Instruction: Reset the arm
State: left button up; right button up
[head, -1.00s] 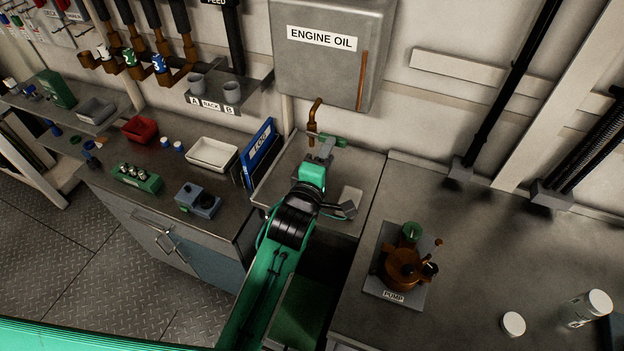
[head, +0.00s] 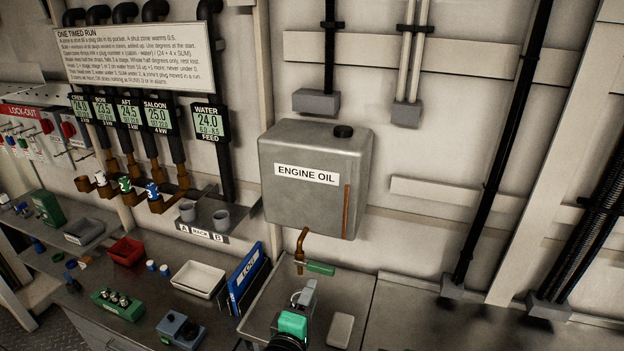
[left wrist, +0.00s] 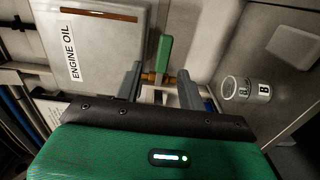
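My left gripper (head: 304,297) is above the bench below the engine oil tank (head: 315,180), close to the tank's brass tap (head: 301,242) with its green lever (head: 320,268). In the left wrist view its two fingers (left wrist: 157,88) stand apart with a gap between them. The tap's brass part shows in that gap, and the green lever (left wrist: 165,52) shows just beyond. I see nothing clamped between the fingers. The rest of my left arm is mostly below the head view. My right gripper is in neither view.
A clear jar marked B (left wrist: 246,90) stands right of the gripper in the left wrist view. A pale pad (head: 341,328) lies on the bench. A blue log book (head: 247,278), white tray (head: 198,279) and red tray (head: 126,251) are left. Rack cups (head: 204,215) sit above.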

pick_arm(q)
jog(key=s+a+f+m+g+y, duration=0.4)
jog(key=s+a+f+m+g, duration=0.35)
jog(key=s+a+f, duration=0.45)
jog(key=s+a+f+m+g+y, duration=0.1)
jog(key=s+a+f+m+g, duration=0.15)
jog(key=s+a+m, duration=0.35)
jog(key=s+a+f+m+g, duration=0.1)
jog(key=s+a+m+g, duration=0.2)
jog(key=s, duration=0.6)
notch_tip(320, 180, down, 35)
jog(key=s+g+b, duration=0.1)
jog(key=g+b, duration=0.1)
jog(key=b, duration=0.1)
jog(key=s+a+f+g+b, duration=0.1)
jog(key=s+a+f+b, duration=0.1)
jog(key=s+f, duration=1.7)
jog(key=shift+a+f+y+b, duration=0.35)
jog(key=shift+a+f, duration=0.5)
jog(key=shift+f, duration=0.3)
